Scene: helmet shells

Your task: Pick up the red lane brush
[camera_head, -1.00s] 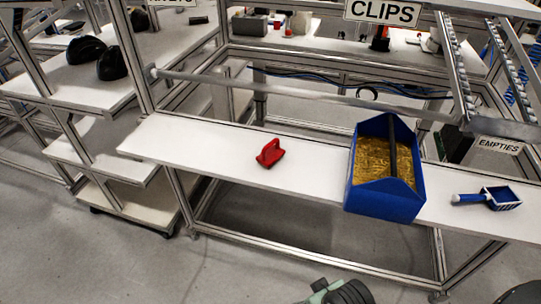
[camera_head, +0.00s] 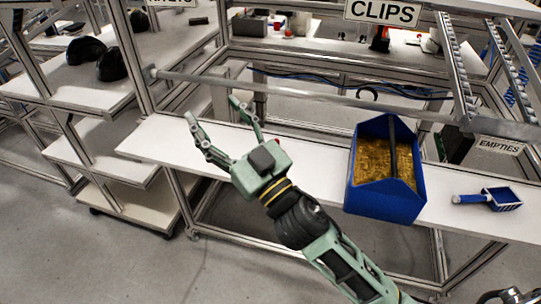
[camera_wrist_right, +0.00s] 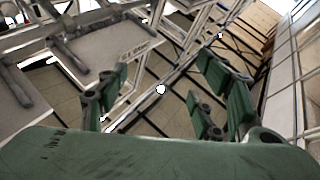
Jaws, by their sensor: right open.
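My left gripper is not in view.
A blue bin (camera_head: 386,198) with brownish-yellow contents stands on the shelf right of my arm. A blue-handled brush (camera_head: 488,198) lies further right. A metal rail (camera_head: 290,94) crosses behind and above the shelf. Dark helmet shells (camera_head: 88,50) sit on the left rack.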

